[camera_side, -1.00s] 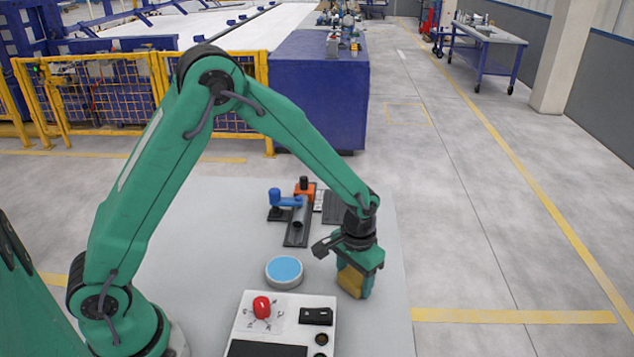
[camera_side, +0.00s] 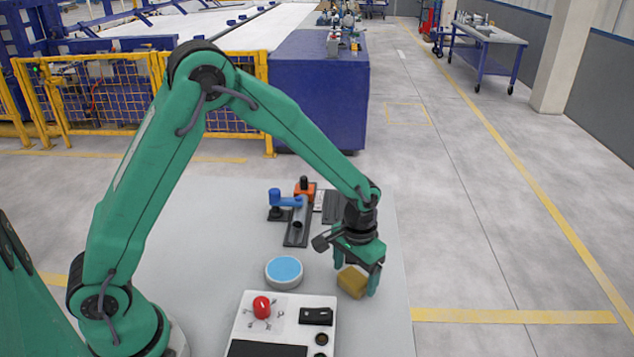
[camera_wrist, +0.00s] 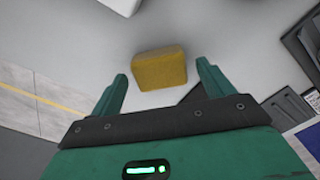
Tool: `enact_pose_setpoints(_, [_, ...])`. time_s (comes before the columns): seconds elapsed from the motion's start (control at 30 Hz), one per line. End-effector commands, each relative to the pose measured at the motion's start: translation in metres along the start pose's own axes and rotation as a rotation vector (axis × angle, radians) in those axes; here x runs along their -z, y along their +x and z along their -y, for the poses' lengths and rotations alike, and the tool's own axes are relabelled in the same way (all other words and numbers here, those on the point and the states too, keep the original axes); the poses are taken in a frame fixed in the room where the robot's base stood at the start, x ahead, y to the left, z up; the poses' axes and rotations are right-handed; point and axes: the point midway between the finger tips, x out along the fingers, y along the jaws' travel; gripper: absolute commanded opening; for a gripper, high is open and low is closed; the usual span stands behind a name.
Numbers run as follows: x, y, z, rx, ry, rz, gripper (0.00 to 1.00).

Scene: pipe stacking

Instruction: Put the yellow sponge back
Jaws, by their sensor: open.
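The yellow sponge (camera_side: 352,282) rests on the grey table, near its right edge. It also shows in the wrist view (camera_wrist: 159,70), between and just beyond the two green fingers. My gripper (camera_side: 358,282) is right above and around the sponge, with its fingers spread. In the wrist view my gripper (camera_wrist: 163,82) is open, with a gap between each finger and the sponge. Nothing is held.
A round white dish with a blue top (camera_side: 284,271) stands left of the sponge. A white tray (camera_side: 238,328) with a red object (camera_side: 262,307) and black parts lies in front. A pipe fixture (camera_side: 298,222) stands behind. The table's right edge is close.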

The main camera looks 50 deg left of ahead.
Motion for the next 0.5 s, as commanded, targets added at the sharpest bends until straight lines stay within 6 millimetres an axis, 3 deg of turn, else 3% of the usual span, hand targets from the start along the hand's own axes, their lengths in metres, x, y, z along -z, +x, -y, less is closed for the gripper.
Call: enact_pose_setpoints(0.5, [0.000, -0.081, 0.000, -0.001, 0.000, -0.003, 0.80])
